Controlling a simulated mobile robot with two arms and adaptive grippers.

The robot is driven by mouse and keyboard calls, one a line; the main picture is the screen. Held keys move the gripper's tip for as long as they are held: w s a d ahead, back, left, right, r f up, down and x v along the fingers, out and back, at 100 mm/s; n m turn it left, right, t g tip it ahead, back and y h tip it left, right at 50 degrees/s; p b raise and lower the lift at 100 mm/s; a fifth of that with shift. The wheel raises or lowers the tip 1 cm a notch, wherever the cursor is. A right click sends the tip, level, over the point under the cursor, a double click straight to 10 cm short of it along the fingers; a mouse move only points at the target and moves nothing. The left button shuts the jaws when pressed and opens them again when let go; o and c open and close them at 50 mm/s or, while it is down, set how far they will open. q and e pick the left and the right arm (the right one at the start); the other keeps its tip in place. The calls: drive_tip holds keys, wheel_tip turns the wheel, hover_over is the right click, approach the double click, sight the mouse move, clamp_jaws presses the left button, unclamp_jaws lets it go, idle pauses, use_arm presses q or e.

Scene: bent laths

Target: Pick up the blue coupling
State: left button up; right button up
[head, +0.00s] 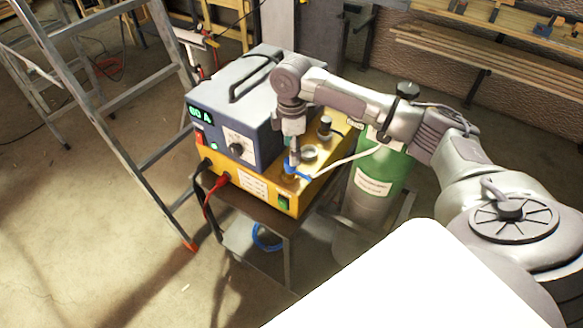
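A small blue piece, which looks like the blue coupling (289,170), is on top of the yellow unit (290,197), near its front edge. My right arm reaches in from the right, and my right gripper (295,158) points down right at the blue piece. The gripper partly covers it, and I cannot tell whether they touch. The fingers are too small here to show whether they are open or shut. My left gripper is not in view.
A blue-grey power box (232,105) with a green display stands beside the gripper. A green gas cylinder (381,172) stands close under my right arm. A stepladder (110,125) is at left. A white hose (345,160) runs near the gripper.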

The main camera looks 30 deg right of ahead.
sight(290, 172)
drive_tip(key=shift+a+f+p, duration=0.15)
drive_tip(key=shift+f+p, duration=0.3)
drive_tip(key=shift+f, duration=1.05)
drive_tip(key=shift+a+f+p, duration=0.1)
drive_tip(key=shift+f+p, duration=0.3)
drive_tip(key=shift+f, duration=1.05)
clamp_jaws()
